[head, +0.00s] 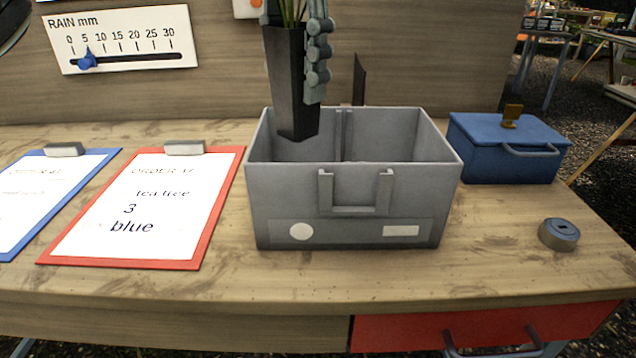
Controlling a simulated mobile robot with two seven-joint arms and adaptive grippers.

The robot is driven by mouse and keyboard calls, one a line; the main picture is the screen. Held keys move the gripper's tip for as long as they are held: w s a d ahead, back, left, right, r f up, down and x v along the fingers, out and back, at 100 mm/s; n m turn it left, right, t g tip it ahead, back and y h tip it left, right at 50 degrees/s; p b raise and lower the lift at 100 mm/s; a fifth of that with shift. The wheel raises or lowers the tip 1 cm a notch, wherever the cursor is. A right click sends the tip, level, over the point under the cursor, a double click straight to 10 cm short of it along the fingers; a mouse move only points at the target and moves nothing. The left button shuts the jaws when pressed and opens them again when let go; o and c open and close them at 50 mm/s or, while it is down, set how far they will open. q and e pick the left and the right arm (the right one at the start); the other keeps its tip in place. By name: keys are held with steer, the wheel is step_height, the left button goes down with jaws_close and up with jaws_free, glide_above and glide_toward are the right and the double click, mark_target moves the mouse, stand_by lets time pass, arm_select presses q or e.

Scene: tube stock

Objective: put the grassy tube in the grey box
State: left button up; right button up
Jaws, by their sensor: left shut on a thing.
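A dark tapered tube (288,90) with green grassy leaves (288,12) at its top hangs upright over the left part of the grey box. My left gripper (316,60) is shut on the tube near its upper right side; only its grey jointed finger shows, and the rest is cut off at the top of the view. The tube's lower end is at about the level of the box rim or inside it; I cannot tell exactly how deep. The grey box (352,232) stands open on the bench, with a divider inside and a handle in front. My right gripper is not in view.
A blue lidded box (508,165) stands right of the grey box, and a round grey puck (559,234) lies in front of it. A red clipboard (200,237) and a blue clipboard (50,212) lie at left. A rain gauge board (120,40) is on the back panel.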

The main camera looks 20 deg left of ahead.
mark_target(298, 137)
arm_select(q)
step_height(298, 137, down, 4)
steer(key=shift+s+r+b, duration=0.15)
steer(key=shift+r+b, duration=0.1)
steer(key=shift+b, duration=0.25)
step_height(298, 137, down, 4)
steer(key=shift+f+b, duration=0.2)
steer(key=shift+b, duration=0.2)
steer(key=shift+f, duration=2.6)
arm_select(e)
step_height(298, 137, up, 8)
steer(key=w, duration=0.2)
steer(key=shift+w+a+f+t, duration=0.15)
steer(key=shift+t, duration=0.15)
arm_select(q)
steer(key=shift+f+b, duration=0.2)
steer(key=shift+b, duration=0.15)
steer(key=o, duration=1.3)
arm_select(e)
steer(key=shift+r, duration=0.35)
arm_select(q)
steer(key=shift+r, duration=0.15)
